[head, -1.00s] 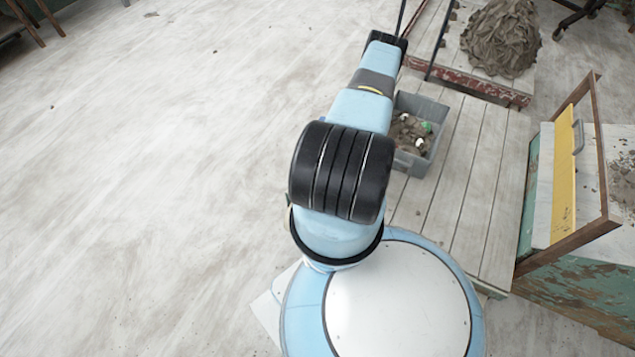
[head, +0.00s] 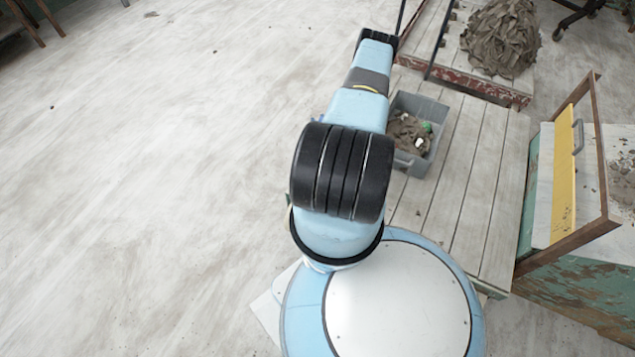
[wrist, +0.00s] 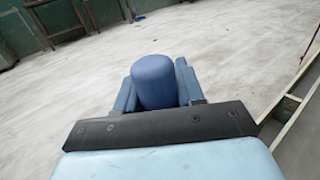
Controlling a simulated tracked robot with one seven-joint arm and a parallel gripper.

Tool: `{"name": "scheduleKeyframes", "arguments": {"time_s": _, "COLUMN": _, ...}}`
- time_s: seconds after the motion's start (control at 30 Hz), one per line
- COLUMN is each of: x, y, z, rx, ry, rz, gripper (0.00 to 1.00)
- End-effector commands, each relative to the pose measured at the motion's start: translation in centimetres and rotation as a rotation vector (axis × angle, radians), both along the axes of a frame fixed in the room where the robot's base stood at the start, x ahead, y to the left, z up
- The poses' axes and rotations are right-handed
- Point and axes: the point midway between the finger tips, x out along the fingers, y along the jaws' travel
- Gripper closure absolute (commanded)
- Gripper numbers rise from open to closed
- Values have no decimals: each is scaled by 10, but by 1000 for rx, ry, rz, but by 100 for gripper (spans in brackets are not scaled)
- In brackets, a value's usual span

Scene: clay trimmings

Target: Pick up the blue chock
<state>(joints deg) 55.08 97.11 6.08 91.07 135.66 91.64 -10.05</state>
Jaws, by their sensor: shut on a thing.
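Pale floor shows around and beyond the chock.
A grey bin (head: 414,166) with clay scraps stands on a plank platform (head: 463,190) right of my arm. A clay heap (head: 500,38) sits on a board at the back right. The floor (head: 150,180) at left is clear.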

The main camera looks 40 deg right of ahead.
Motion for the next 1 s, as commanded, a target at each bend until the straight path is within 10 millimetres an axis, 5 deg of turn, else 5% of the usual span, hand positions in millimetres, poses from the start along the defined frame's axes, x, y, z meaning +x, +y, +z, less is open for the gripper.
{"name": "scheduleKeyframes", "arguments": {"time_s": 0.37, "x": 1, "y": -1, "z": 9, "rx": -1, "ry": -3, "rz": 0, "gripper": 94}}
{"name": "scheduleKeyframes", "arguments": {"time_s": 1.0, "x": 1, "y": 0, "z": 94, "rx": 0, "ry": -2, "rz": 3, "gripper": 94}}
